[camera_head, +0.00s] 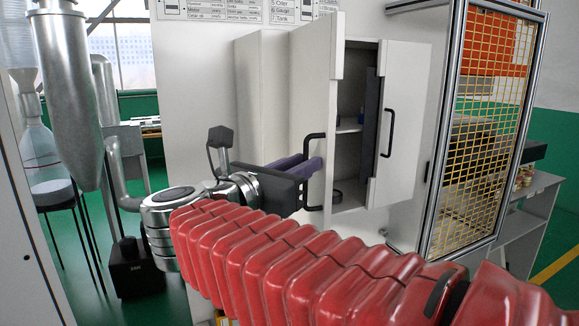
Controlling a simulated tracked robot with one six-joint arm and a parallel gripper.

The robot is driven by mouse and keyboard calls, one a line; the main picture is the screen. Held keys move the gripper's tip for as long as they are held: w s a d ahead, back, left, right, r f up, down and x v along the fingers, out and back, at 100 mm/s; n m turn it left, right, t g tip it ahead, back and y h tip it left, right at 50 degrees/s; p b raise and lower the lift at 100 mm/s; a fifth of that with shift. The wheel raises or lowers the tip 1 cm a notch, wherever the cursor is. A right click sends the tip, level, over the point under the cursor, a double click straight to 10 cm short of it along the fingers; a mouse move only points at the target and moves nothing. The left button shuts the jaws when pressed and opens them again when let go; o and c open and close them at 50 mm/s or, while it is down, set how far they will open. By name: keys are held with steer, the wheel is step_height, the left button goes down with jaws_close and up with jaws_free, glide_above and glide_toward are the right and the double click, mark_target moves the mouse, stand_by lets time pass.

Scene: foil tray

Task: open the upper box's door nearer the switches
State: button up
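The upper box (349,183) is a pale grey cabinet on the wall, with its inside showing through a gap between two doors. The left door (311,85) has a black bar handle (314,136). The right door (408,125) stands swung outward, with its own black handle (389,133). My gripper (312,160) is at the left door's handle, its purple fingers pointing right and overlapping the bar. I cannot tell whether they are closed on it. I do not make out the switches.
A yellow mesh guard in a metal frame (432,200) stands just right of the box. A metal cyclone and pipes (72,85) are at left, with a black device (135,268) on the green floor. My red-sleeved arm covers the lower middle.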

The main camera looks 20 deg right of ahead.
steer(key=shift+s+d+f, duration=0.1)
steer(key=shift+s+f, duration=0.05)
steer(key=shift+f, duration=0.1)
steer(key=v, duration=1.3)
steer(key=shift+a+r, duration=0.15)
steer(key=shift+a, duration=0.25)
steer(key=shift+s, duration=0.1)
